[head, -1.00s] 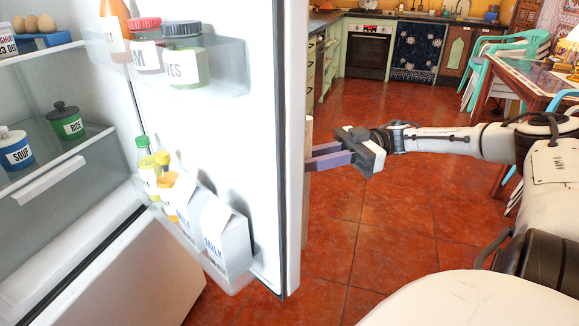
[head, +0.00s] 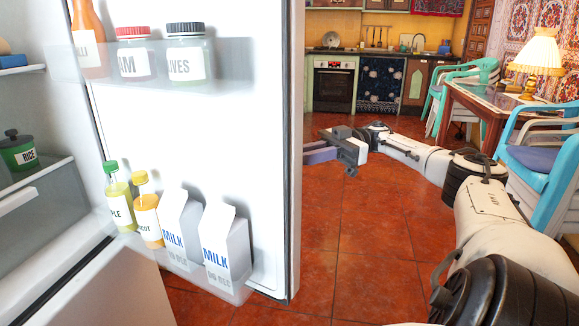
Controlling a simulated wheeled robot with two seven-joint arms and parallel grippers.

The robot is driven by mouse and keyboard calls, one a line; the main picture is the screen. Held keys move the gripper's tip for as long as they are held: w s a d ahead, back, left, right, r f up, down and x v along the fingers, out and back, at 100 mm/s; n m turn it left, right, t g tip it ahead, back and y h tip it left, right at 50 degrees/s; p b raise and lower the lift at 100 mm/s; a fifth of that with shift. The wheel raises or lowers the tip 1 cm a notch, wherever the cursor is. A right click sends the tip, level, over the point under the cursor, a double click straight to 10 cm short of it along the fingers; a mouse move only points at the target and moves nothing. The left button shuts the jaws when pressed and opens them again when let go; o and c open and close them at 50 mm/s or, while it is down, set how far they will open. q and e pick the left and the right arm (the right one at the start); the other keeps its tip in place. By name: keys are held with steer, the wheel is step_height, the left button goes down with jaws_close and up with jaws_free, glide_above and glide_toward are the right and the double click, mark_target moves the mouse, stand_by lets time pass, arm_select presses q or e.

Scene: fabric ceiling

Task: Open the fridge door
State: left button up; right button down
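The fridge door (head: 265,120) stands wide open, its inner side facing me, with the fridge interior (head: 40,180) at the left. My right gripper (head: 312,151) is just right of the door's free edge, toward its outer side. Its two purple fingers point left at the door, and their tips end at or behind the edge. The door handle is hidden behind the door, so I cannot tell whether the fingers hold it. My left gripper is not in view.
Door shelves carry jars (head: 187,55), bottles (head: 118,195) and milk cartons (head: 224,245). A table (head: 490,98) with a lamp (head: 537,60) and stacked chairs (head: 545,165) stands at the right.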

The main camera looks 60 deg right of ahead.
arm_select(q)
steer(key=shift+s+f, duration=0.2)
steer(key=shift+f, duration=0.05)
arm_select(e)
steer(key=shift+w+d, duration=0.2)
steer(key=shift+d, duration=0.1)
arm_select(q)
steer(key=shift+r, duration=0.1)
arm_select(e)
steer(key=c, duration=1.6)
jaws_free()
steer(key=shift+c, duration=0.2)
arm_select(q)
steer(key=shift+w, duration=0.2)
